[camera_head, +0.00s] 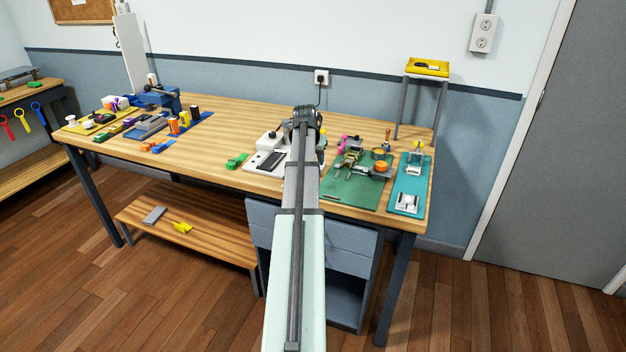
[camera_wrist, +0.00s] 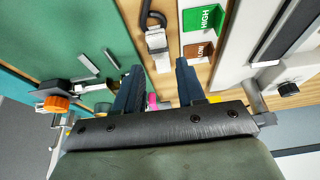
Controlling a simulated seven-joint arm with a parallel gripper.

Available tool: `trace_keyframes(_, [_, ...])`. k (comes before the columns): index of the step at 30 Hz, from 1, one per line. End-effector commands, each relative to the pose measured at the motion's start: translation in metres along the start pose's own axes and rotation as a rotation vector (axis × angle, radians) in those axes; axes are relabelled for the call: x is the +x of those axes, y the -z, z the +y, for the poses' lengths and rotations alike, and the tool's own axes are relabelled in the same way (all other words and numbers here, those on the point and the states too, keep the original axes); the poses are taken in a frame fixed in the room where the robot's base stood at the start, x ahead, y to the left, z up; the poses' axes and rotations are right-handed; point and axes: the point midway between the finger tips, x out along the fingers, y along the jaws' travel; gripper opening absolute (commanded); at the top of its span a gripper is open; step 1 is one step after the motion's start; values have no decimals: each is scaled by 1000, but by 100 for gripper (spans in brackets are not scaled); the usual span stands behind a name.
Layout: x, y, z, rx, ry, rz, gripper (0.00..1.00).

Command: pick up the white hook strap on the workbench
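In the wrist view, a small pale piece with a dark looped hook (camera_wrist: 156,40) lies on the wooden bench top, just beyond my fingertips. It looks like the white hook strap, and its near end lies between the lines of the two fingers. My gripper (camera_wrist: 158,68) is open, with its two dark fingers apart on either side of that near end. I cannot tell whether they touch it. In the head view my arm covers the gripper and this spot on the workbench (camera_head: 215,175).
A green HIGH label (camera_wrist: 203,18) and a brown LOW label (camera_wrist: 198,50) lie right of the hook piece in the wrist view. A green mat (camera_wrist: 85,25) with tools and an orange knob (camera_wrist: 56,104) is on the left. A white device (camera_head: 255,163) stands left of my arm.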

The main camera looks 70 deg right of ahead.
Motion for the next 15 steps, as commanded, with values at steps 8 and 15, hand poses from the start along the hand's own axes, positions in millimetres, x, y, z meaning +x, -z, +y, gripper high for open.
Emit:
trace_keyframes(8, [22, -3, 1, 0, -1, -2, 39])
trace_keyframes(15, [49, -4, 1, -1, 0, -1, 39])
